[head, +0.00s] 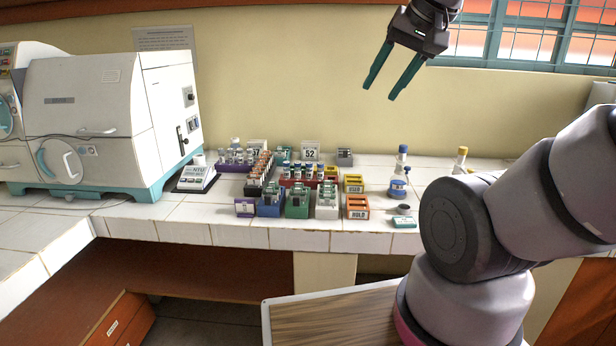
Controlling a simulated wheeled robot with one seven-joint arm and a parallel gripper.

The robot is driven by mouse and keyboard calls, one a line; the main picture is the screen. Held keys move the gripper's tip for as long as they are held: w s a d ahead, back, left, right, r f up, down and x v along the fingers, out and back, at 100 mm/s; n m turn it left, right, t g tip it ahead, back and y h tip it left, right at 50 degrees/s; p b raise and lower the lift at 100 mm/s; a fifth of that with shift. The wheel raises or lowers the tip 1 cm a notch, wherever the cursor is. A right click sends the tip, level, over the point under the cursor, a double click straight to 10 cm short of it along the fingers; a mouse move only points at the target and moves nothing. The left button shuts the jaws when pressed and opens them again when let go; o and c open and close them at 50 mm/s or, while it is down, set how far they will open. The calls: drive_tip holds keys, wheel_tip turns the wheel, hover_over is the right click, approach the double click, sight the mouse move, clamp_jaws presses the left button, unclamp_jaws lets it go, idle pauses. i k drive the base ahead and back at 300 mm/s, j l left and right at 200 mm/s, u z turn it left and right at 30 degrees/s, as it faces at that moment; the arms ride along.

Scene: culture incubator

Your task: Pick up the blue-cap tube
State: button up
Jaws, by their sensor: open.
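My gripper (380,93) is at the top of the head view, in front of the wall, well above the counter. Its two teal fingers are apart and nothing is between them. Several small capped tubes (297,171) stand in a reddish rack among the racks at the middle of the counter. Some caps there look dark blue, but they are too small to tell which one is the blue-cap tube. More tubes stand in a purple rack (232,168) to the left.
Blue (270,207), green (297,205) and orange (358,207) blocks line the counter's front. A blue-stoppered flask (398,188) and a yellow-capped bottle (460,160) stand to the right. A large white machine (95,110) fills the left. Bare tiles (200,215) show in front.

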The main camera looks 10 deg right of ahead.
sight(298, 164)
drive_tip(key=i+j+z, duration=0.15)
drive_tip(key=i+j, duration=0.2)
drive_tip(key=i+j+z, duration=0.2)
drive_tip(key=i+j, duration=0.15)
drive_tip(key=i+j+z, duration=0.15)
drive_tip(key=i+j, duration=0.15)
drive_tip(key=j, duration=0.25)
